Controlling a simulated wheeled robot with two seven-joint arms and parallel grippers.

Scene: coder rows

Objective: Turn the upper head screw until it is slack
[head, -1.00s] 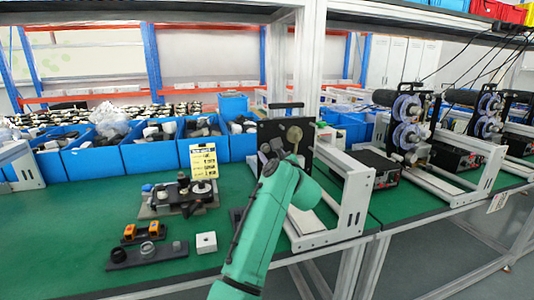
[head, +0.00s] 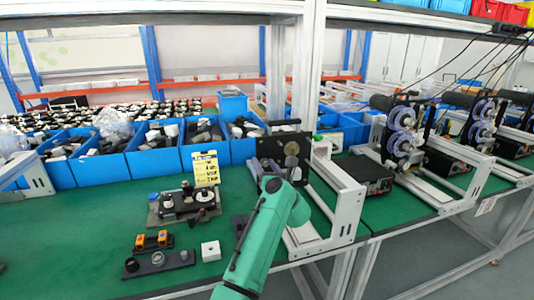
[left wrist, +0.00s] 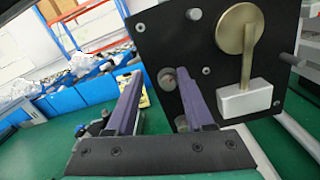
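A black upright panel (head: 266,148) stands on the bench in the head view and fills the upper right of the left wrist view (left wrist: 222,75). It carries a brass disc with a stem (left wrist: 236,30), a pale block (left wrist: 245,98), a grey screw knob (left wrist: 167,79) at its left edge and another small round head (left wrist: 194,14) at its top. I cannot tell which is the upper head screw. My left gripper (left wrist: 158,76) is open, its purple fingers pointing at the panel. The left-edge knob shows between the fingertips, nearer the right finger; contact is unclear. My right gripper is not in view.
Blue bins (head: 155,150) line the back of the green bench (head: 75,225). A yellow sign (head: 206,170), a dark fixture (head: 180,205), a small orange-topped part (head: 153,241) and a white block (head: 210,250) stand left of my arm. A silver frame (head: 345,205) stands to its right.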

